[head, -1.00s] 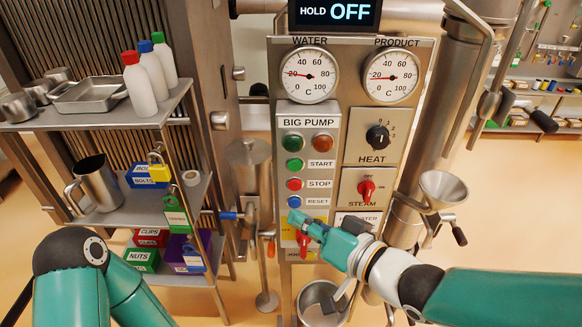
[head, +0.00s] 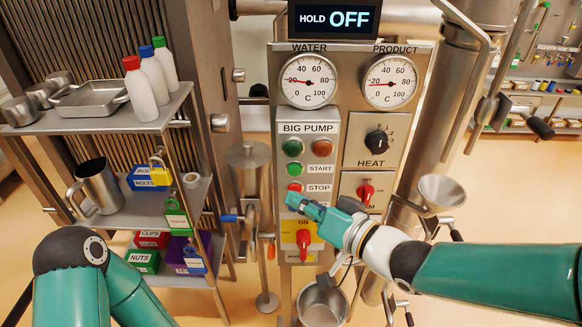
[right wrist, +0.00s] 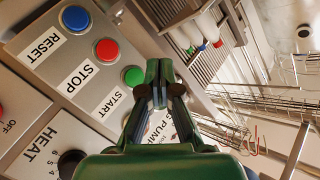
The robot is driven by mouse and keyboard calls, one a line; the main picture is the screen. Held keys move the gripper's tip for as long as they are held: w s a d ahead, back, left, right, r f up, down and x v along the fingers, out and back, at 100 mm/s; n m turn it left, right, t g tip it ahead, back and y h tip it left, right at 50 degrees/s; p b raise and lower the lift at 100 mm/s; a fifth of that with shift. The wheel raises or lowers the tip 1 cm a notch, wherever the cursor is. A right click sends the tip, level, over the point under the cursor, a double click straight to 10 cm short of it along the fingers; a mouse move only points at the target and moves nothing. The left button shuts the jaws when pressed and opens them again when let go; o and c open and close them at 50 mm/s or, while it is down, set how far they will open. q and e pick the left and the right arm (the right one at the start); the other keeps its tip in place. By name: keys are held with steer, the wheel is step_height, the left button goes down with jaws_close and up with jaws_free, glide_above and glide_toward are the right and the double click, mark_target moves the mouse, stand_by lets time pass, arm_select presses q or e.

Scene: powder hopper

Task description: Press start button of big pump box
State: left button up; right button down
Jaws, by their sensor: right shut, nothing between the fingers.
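The big pump box (head: 320,127) is a grey panel with a green start button (head: 293,169) in the head view. The red stop button (head: 294,187) is below it. My right gripper (head: 293,201) is shut and empty, its tips just below the stop button in the picture and covering the blue reset button. In the right wrist view the start button (right wrist: 132,76) shows just left of the shut fingers (right wrist: 159,85), and the red (right wrist: 106,50) and blue (right wrist: 75,18) buttons are uncovered. I cannot tell the tips' distance from the panel. My left gripper is out of view.
Beside the box are the heat knob (head: 376,140) and red steam knob (head: 365,191). A red switch on a yellow plate (head: 304,238) is below my right gripper. A funnel (head: 442,190) stands right, and a loaded shelf (head: 110,120) left.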

mark_target(295, 170)
steer(key=shift+w+p, duration=0.6)
steer(key=shift+w, duration=1.65)
steer(key=shift+w, duration=0.1)
steer(key=shift+w, duration=0.3)
steer(key=shift+w+r+p, duration=0.1)
steer(key=shift+w+p, duration=0.25)
steer(key=shift+p, duration=0.05)
steer(key=shift+s, duration=0.15)
stand_by(0.5)
steer(key=shift+s+b, duration=0.35)
steer(key=shift+s, duration=0.3)
steer(key=shift+s, duration=0.1)
